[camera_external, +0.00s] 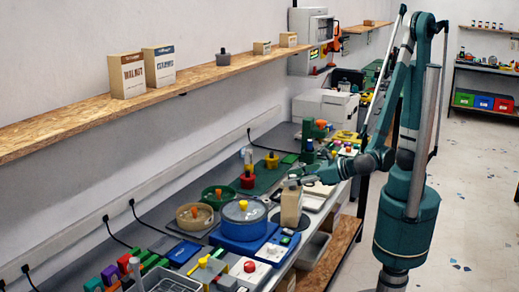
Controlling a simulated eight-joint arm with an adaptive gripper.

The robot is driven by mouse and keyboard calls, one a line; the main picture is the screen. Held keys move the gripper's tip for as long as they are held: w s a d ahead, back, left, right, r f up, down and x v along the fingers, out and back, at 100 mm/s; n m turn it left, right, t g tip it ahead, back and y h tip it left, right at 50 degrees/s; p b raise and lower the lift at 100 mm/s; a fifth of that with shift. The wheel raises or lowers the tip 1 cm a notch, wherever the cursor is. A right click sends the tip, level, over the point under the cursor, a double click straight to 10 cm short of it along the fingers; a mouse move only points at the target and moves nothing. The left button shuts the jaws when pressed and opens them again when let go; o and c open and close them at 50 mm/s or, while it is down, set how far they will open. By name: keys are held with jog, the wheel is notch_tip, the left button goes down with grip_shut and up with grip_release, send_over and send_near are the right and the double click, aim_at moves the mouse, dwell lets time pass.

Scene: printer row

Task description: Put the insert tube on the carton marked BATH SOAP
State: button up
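My gripper (297,183) is small in view, low over the bench at the top of a beige box-like container (291,207). I cannot tell whether its fingers touch the container or are open or shut. Two upright cartons stand on the wall shelf: one seems to read WALNUT (127,75), and the other (159,66) has a blue top and lettering too small to read surely. Two small tan cartons (262,48) (288,40) stand farther along the shelf, with no legible marking. I cannot make out BATH SOAP anywhere, and I cannot pick out the insert tube.
The chipboard shelf (60,122) has bare room left of the cartons. A dark grey knobbed pot (223,59) stands on it. Around my gripper the bench is crowded: a blue round-lidded machine (244,220), a tan round pot (195,216), a green bowl (216,196) and a white-and-blue panel (277,247).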

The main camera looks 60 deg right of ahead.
jog(key=shift+r, duration=0.15)
jog(key=shift+s, duration=0.15)
jog(key=p+v, duration=0.2)
jog(key=v, duration=0.9)
jog(key=shift+s+r, duration=0.15)
jog(key=shift+s, duration=0.2)
dwell(0.9)
